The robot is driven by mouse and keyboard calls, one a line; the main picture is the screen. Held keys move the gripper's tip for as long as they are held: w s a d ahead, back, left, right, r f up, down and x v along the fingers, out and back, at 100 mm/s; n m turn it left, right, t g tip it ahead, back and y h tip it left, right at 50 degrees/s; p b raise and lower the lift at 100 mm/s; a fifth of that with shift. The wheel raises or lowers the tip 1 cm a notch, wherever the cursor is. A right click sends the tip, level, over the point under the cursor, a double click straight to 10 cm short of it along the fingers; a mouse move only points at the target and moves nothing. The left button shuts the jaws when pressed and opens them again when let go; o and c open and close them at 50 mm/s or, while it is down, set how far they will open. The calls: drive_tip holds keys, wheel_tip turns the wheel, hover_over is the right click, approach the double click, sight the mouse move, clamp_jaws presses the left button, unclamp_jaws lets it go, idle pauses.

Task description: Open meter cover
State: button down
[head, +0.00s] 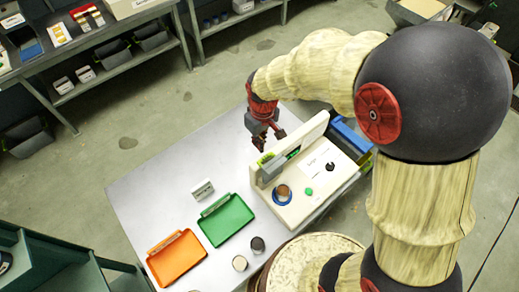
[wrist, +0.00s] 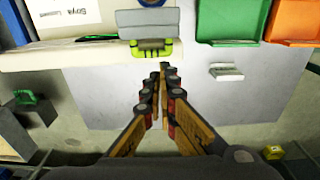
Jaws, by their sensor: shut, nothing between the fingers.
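The meter (head: 271,172) is a grey piece with a lime-green edge on the left side of a cream panel unit (head: 308,200). In the wrist view its grey flap (wrist: 150,20) shows at top centre, with the lime-green edge (wrist: 152,49) just below it. I cannot tell clearly whether the flap is lifted. My gripper (head: 270,144) is over the table beside the unit's back wall, near the meter. In the wrist view my gripper (wrist: 158,72) has its fingers together and empty, with the tips pointing at the lime-green edge. Whether they touch it is unclear.
The unit carries a blue-ringed round part (head: 282,195), a green button (head: 309,191) and a black knob (head: 330,167). A green tray (head: 226,219), an orange tray (head: 176,256) and a small white card (head: 202,190) lie leftward. The table's far left is bare.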

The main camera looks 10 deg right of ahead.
wheel_tip(320, 180, up, 5)
drive_tip(key=shift+s+d+r, duration=0.1)
drive_tip(key=shift+r, duration=0.05)
idle(0.4)
